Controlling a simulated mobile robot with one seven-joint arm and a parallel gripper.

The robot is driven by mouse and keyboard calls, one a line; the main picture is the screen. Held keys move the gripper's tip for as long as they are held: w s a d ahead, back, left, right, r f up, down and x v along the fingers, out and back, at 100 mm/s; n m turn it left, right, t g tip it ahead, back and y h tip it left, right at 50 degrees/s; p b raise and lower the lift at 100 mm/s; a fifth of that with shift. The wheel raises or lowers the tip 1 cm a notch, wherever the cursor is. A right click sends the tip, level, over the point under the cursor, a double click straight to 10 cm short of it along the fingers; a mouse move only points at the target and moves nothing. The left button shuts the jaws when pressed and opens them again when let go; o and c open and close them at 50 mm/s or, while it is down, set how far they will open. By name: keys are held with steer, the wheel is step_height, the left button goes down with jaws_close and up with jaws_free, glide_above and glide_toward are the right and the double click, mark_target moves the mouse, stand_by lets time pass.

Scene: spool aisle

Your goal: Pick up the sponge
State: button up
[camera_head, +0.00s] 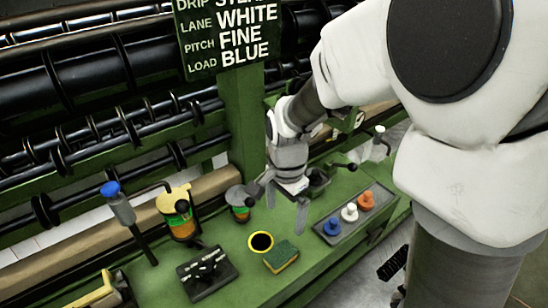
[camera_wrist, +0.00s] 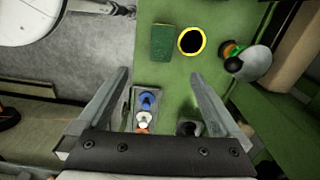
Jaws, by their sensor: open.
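The sponge (camera_head: 281,256) is a small green and yellow block lying on the green bench top, near its front edge. In the wrist view the sponge (camera_wrist: 163,42) shows its dark green face, ahead of my fingertips. My gripper (camera_head: 283,198) is above the bench, behind and a little right of the sponge in the head view. In the wrist view my gripper (camera_wrist: 158,78) has its two fingers wide apart with nothing held. The sponge is clear of the fingers and fully visible.
A yellow-rimmed black disc (camera_head: 261,242) lies beside the sponge. A grey tray (camera_head: 332,238) with blue, white and orange pieces is to the right. A black tool block (camera_head: 207,273) and an orange-green can (camera_head: 180,213) stand left. A grey-topped spool (camera_head: 240,203) is behind the disc.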

steer(key=b, duration=0.3)
glide_above(281, 253)
steer(key=f, duration=1.2)
steer(key=shift+s+d+f, duration=0.1)
steer(key=shift+s+f, duration=0.05)
steer(key=shift+s, duration=0.05)
steer(key=shift+w+f+b, duration=0.15)
steer(key=shift+f+b, duration=0.15)
steer(key=shift+f, duration=2.5)
steer(key=c, duration=1.3)
